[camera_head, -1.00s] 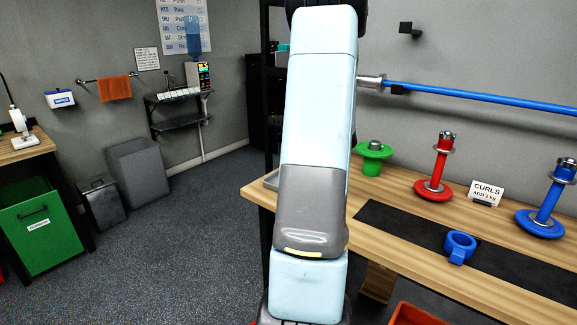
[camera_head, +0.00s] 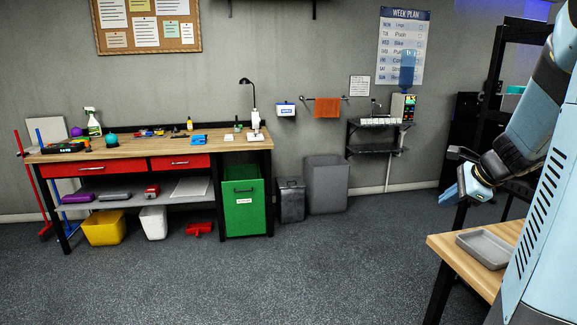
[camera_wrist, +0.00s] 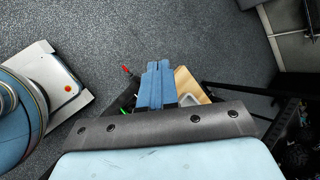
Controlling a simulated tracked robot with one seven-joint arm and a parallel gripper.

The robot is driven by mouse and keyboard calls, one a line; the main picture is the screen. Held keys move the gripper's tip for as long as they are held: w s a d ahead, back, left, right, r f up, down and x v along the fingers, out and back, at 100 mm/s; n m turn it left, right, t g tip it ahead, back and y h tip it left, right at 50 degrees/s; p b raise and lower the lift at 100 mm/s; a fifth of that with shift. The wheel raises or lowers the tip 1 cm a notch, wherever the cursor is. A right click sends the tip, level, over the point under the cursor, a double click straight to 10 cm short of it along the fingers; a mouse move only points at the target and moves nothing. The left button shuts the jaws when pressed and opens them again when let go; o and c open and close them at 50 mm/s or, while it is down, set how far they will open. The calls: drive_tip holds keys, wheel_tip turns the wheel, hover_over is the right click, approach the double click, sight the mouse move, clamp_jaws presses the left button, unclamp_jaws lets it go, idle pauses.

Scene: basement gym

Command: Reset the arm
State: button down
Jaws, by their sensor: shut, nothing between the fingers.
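My arm comes in from the right edge of the head view, folded, with my gripper (camera_head: 453,194) to the left of the dark rack and above the floor beside the near wooden table. In the wrist view my gripper's two blue fingers (camera_wrist: 157,84) lie together, shut, with nothing between them. Below them the wrist view shows grey floor and part of a wooden table top. Much of the right side of the room is hidden behind my arm.
A wooden table (camera_head: 445,245) with a grey tray (camera_head: 484,248) stands at the lower right, close to my arm. A workbench (camera_head: 140,151) with red drawers stands along the far wall, with a green bin (camera_head: 243,205) under it. The middle floor (camera_head: 250,275) is clear.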

drive_tip(key=s+a+r+n+g, duration=0.1)
drive_tip(key=s+a+r+n, duration=0.1)
drive_tip(key=s+a+n, duration=0.4)
drive_tip(key=s+a+r+n+g, duration=0.1)
drive_tip(key=s+a+r+n, duration=0.2)
drive_tip(key=a, duration=0.4)
drive_tip(key=s+a+r+n+h, duration=0.1)
drive_tip(key=s+a+n+h, duration=0.2)
drive_tip(key=s+a+n, duration=0.3)
drive_tip(key=shift+s+r+n+t, duration=0.3)
drive_tip(key=shift+s+n, duration=2)
drive_tip(key=shift+n, duration=0.9)
